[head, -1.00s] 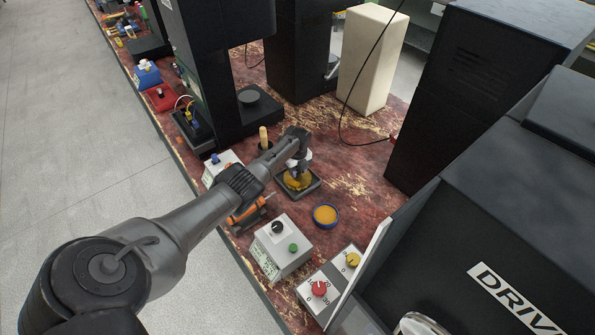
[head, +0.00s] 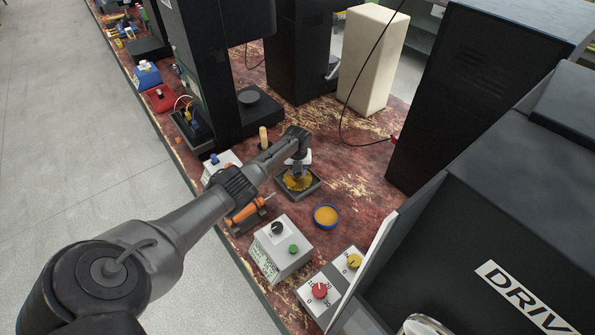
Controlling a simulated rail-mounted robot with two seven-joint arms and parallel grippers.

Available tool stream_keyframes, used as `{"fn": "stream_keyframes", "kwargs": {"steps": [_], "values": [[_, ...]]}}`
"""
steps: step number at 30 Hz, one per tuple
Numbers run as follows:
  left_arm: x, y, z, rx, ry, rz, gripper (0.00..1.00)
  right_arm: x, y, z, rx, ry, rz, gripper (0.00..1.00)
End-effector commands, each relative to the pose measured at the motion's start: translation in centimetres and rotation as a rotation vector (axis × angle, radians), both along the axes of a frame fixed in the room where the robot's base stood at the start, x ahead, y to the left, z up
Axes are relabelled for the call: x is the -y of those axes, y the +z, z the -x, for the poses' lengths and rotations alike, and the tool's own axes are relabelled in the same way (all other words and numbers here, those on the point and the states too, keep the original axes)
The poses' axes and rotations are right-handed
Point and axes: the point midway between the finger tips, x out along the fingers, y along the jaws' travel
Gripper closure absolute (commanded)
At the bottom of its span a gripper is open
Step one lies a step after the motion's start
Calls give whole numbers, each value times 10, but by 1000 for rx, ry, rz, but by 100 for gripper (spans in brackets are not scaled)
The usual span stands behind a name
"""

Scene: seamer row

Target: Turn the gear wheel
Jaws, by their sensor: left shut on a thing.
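The brass-yellow gear wheel (head: 298,184) sits in a shallow dark square tray (head: 313,191) on the worn red bench. My left gripper (head: 297,172) points down onto the gear wheel from above and is shut on it. The jaws and wrist hide part of the wheel, so its teeth and the exact grip cannot be made out. My right gripper is not in view.
A blue-rimmed dish (head: 326,216) lies just right of the tray. A grey control box (head: 281,247) and a box with red and yellow knobs (head: 333,284) stand nearer. An orange-handled tool (head: 248,210) lies left, under my arm. A large dark machine (head: 480,220) fills the right.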

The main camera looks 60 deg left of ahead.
Motion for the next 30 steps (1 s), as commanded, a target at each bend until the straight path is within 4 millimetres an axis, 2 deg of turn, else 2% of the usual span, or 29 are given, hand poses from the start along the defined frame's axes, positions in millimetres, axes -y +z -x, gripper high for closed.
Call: {"fn": "stream_keyframes", "kwargs": {"steps": [11, 12, 18, 26, 30], "values": [[0, -1, 1, 0, -2, -1, 90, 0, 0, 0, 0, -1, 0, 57], [0, -1, 1, -1, -2, -2, 62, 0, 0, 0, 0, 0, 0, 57], [0, -1, 0, -1, -1, -1, 43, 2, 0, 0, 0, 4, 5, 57], [0, 0, 0, 0, -1, -1, 41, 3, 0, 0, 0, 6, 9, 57], [-1, 12, 0, 1, -1, -2, 41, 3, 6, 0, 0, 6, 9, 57]]}}
